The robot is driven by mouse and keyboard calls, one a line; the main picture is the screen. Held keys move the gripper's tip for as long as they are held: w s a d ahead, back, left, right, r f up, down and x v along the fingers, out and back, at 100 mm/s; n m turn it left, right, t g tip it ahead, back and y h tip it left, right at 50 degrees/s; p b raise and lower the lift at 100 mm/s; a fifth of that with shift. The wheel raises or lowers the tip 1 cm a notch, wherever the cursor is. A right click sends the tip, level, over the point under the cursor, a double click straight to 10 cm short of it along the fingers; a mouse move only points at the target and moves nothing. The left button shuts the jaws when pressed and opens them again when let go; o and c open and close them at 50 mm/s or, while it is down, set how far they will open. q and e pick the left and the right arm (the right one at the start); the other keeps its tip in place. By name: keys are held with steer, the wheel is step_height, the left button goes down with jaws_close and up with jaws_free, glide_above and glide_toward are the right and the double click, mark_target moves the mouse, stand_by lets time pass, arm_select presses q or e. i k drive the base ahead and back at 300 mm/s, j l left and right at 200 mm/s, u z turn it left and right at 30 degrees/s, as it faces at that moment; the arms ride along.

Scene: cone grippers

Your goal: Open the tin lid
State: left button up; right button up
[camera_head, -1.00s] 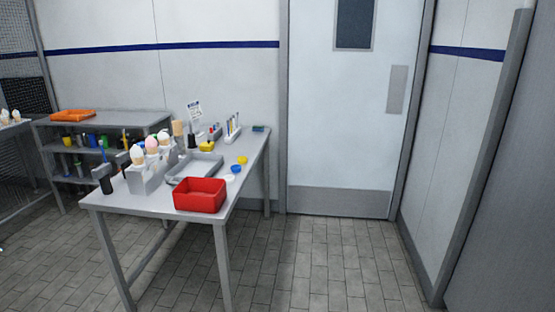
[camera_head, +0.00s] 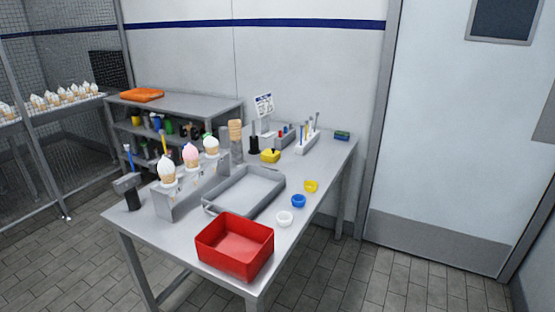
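I cannot make out a tin with a lid for certain. A small yellow item (camera_head: 270,156) sits behind the grey tray on the metal table (camera_head: 180,232); it is too small to tell whether it is a tin. A green and blue block-like item (camera_head: 342,135) lies at the table's far right corner. Neither of my grippers shows in the head view.
On the table stand a red bin (camera_head: 236,262), a grey tray (camera_head: 277,183), a holder (camera_head: 180,198) with several ice cream cones, and white (camera_head: 284,219), blue (camera_head: 298,201) and yellow (camera_head: 311,186) bowls. A shelf (camera_head: 190,104) stands behind. The floor in front of the door (camera_head: 420,130) is clear.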

mark_target(272, 153)
steer(key=i+l+u, duration=0.1)
steer(key=u, duration=0.25)
steer(key=i+l+u, duration=0.1)
steer(key=u, duration=0.25)
steer(key=i+l+u, duration=0.15)
steer(key=l+u, duration=0.2)
steer(key=i+l+u, duration=0.1)
steer(key=l+u, duration=0.55)
steer(key=l, duration=0.15)
